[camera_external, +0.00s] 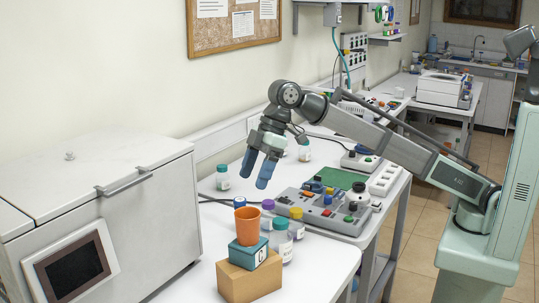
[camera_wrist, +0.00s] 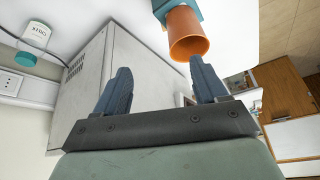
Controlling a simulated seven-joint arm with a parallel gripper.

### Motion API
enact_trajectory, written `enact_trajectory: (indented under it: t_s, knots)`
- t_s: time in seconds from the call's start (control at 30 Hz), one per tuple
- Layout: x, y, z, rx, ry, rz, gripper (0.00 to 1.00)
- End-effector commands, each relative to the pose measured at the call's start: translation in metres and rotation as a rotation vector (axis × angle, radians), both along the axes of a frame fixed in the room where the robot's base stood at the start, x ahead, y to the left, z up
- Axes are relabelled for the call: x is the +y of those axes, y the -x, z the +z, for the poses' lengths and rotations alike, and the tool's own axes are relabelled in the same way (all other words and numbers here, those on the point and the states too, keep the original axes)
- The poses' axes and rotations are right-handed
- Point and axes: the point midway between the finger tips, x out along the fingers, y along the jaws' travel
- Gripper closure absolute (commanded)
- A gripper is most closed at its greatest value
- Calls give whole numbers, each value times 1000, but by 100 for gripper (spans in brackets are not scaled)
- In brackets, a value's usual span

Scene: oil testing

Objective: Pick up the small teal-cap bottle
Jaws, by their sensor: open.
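In the external view, a small white bottle with a teal cap (camera_external: 222,180) stands upright at the back of the white table, near the wall. Two more teal-capped bottles show: one (camera_external: 304,153) behind and right of my gripper, one (camera_external: 281,243) near the orange cup. I cannot tell which is the smallest. My gripper (camera_external: 254,180) is open and empty above the table, blue fingers pointing down, to the right of the first bottle and apart from it. In the wrist view, my gripper (camera_wrist: 160,67) is open, and a teal-capped bottle (camera_wrist: 36,35) shows at upper left, outside the fingers.
An orange cup (camera_external: 248,226) stands on a teal box (camera_external: 248,254) on a cardboard box (camera_external: 250,283) at the front. Purple-capped (camera_external: 267,216) and yellow-capped (camera_external: 297,227) bottles stand beside it. A grey control panel (camera_external: 322,210) lies right; a large white machine (camera_external: 110,200) stands left.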

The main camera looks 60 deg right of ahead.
Motion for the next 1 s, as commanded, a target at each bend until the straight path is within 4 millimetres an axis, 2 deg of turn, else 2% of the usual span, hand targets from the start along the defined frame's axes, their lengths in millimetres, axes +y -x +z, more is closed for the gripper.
enact_trajectory:
  t_s: [0.03,0.2,0.5,0.7,1.0]
  knots:
    - [-16,-16,-8,5,-14,-4,28]
    - [-65,-66,-31,15,-72,1,28]
    - [-159,-142,-64,3,-191,-9,28]
    - [-229,-183,-82,-24,-275,-30,28]
    - [-343,-231,-106,-96,-399,-82,28]
